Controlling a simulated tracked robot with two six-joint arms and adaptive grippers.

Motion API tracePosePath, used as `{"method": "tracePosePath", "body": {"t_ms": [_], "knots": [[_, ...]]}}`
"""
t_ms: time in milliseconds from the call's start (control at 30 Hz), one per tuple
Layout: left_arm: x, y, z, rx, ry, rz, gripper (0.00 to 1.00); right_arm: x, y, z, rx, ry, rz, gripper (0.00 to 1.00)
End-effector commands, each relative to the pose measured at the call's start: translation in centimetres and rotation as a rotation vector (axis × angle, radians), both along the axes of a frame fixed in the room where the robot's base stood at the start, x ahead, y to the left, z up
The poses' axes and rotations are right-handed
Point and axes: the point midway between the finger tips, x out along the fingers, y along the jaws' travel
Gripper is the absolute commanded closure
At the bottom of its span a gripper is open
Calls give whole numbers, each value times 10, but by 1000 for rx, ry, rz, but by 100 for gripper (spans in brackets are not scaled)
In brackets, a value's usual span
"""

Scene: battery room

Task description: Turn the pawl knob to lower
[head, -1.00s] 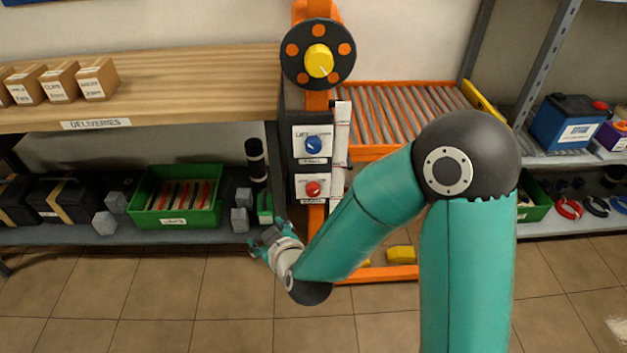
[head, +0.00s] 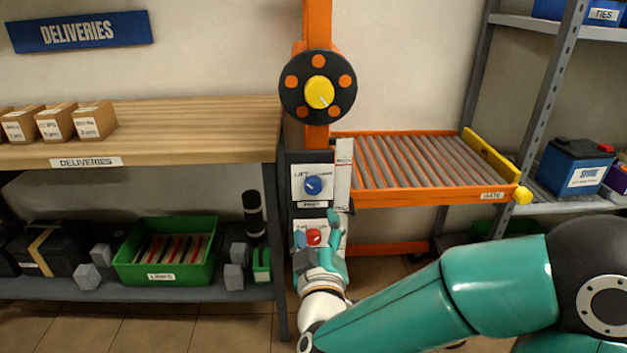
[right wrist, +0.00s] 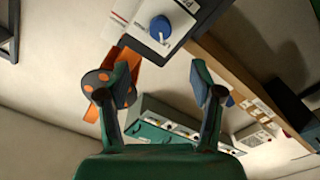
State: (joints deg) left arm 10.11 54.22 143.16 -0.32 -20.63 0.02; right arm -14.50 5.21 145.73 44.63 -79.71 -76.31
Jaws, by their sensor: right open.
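The blue pawl knob (head: 312,185) sits on a white plate marked "LIFT" on the left, mounted on the dark panel of the orange post. Its light pointer mark is too small to read surely. In the right wrist view the blue knob (right wrist: 160,27) is ahead of the fingertips, near the top edge. My right gripper (head: 318,235) is open and empty, below the blue knob and in front of the lower plate with a red knob (head: 314,237). In the right wrist view its fingers (right wrist: 163,75) are spread apart, clear of the blue knob. My left gripper is not in view.
A black wheel with orange spots and a yellow hub (head: 319,92) is above the panel. A pale vertical strip (head: 343,180) stands close right of the plates. An orange roller tray (head: 430,196) extends right; a wooden shelf (head: 200,135) is at left.

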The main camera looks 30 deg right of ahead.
Motion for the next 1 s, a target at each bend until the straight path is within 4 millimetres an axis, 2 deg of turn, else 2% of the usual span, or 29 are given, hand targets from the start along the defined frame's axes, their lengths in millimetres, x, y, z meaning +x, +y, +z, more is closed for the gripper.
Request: {"method": "tracePosePath", "body": {"t_ms": [33,167,267,600,800,1000], "knots": [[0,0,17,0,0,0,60,5,-4,7,-2,8,-3,34],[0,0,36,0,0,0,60,15,-10,5,2,8,0,34],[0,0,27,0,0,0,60,33,-22,-3,6,0,-2,34],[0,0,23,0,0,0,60,91,-57,-3,4,1,1,34],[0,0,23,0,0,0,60,108,-66,-2,5,1,3,34],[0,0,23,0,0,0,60,112,-68,-2,4,1,5,34]]}}
